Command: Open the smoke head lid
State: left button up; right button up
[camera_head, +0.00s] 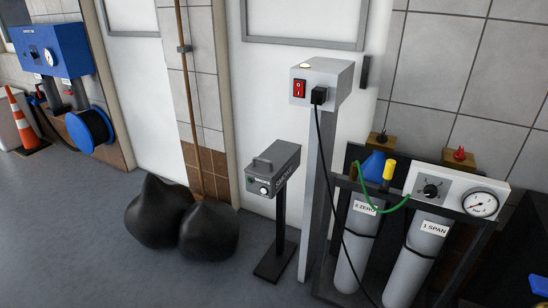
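The grey box on a black stand, with "SMOKE" lettering on its side, looks like the smoke head (273,168). It has a bar handle (262,164) on its top and a dial on its front. Its top looks shut, and I cannot make out a lid seam. Neither of my grippers is in view.
A grey post (320,190) with a red switch and black plug stands just right of the box. Gas cylinders (357,235) stand in a rack further right. Black bags (160,222) lie at left. Floor in front is clear.

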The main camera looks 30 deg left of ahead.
aim_at(272, 160)
jog(key=i+j+z, duration=0.1)
jog(key=j, duration=0.4)
jog(key=i+j+z, duration=0.1)
jog(key=j, duration=0.4)
jog(key=i+j+z, duration=0.1)
jog(key=i+j, duration=0.15)
jog(key=j, duration=0.25)
jog(key=i+j+z, duration=0.1)
jog(key=j, duration=0.45)
jog(key=i+j, duration=0.1)
jog(key=j, duration=0.4)
jog(key=i+j+z, duration=0.15)
jog(key=j, duration=0.4)
